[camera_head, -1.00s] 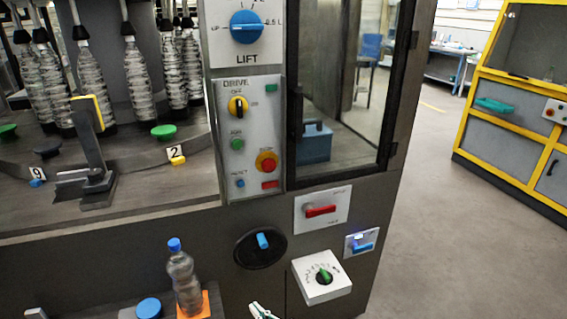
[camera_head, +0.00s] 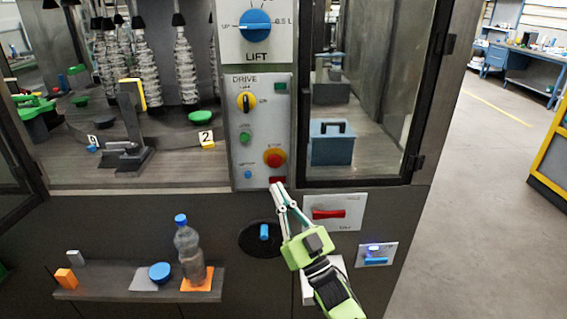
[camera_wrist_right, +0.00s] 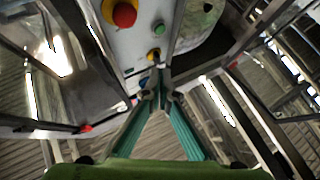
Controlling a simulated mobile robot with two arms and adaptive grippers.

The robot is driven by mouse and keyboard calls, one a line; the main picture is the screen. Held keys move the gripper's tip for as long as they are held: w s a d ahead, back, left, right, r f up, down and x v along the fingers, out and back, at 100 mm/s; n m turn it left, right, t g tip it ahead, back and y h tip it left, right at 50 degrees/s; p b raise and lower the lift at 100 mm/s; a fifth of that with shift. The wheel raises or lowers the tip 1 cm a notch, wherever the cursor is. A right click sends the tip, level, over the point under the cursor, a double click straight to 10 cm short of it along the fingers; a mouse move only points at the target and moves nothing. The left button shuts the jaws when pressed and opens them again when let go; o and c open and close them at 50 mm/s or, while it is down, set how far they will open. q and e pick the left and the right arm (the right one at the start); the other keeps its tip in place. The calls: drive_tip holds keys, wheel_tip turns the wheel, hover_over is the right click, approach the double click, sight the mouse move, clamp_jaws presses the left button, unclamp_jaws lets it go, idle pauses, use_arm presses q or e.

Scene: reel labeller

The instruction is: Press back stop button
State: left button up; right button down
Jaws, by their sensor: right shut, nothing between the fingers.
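My right gripper (camera_head: 278,187) is shut and empty. In the head view its fingertips overlap the panel's lower edge, just below the red button; I cannot tell whether they touch. In the right wrist view the shut fingertips (camera_wrist_right: 160,92) point toward a pale panel with a red button on yellow (camera_wrist_right: 123,13) and a green button (camera_wrist_right: 158,28). My left gripper is not in view.
A red-handled switch plate (camera_head: 328,213) and a blue-lit switch (camera_head: 375,255) are right of my gripper. A shelf (camera_head: 110,294) with a bottle (camera_head: 188,250) is at lower left. A glass door (camera_head: 365,80) is above right. Floor at right is clear.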

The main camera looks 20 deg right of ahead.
sight(275, 160)
drive_tip(key=shift+w+a+r, duration=0.1)
drive_tip(key=shift+w+a, duration=0.05)
drive_tip(key=w+d+b, duration=0.2)
drive_tip(key=w+b, duration=0.3)
drive_tip(key=w, duration=0.3)
drive_tip(key=shift+w+d, duration=0.15)
drive_tip(key=shift+d, duration=0.1)
idle(0.3)
drive_tip(key=shift+b, duration=0.35)
idle(0.9)
drive_tip(key=shift+w+d, duration=0.15)
drive_tip(key=shift+w, duration=0.3)
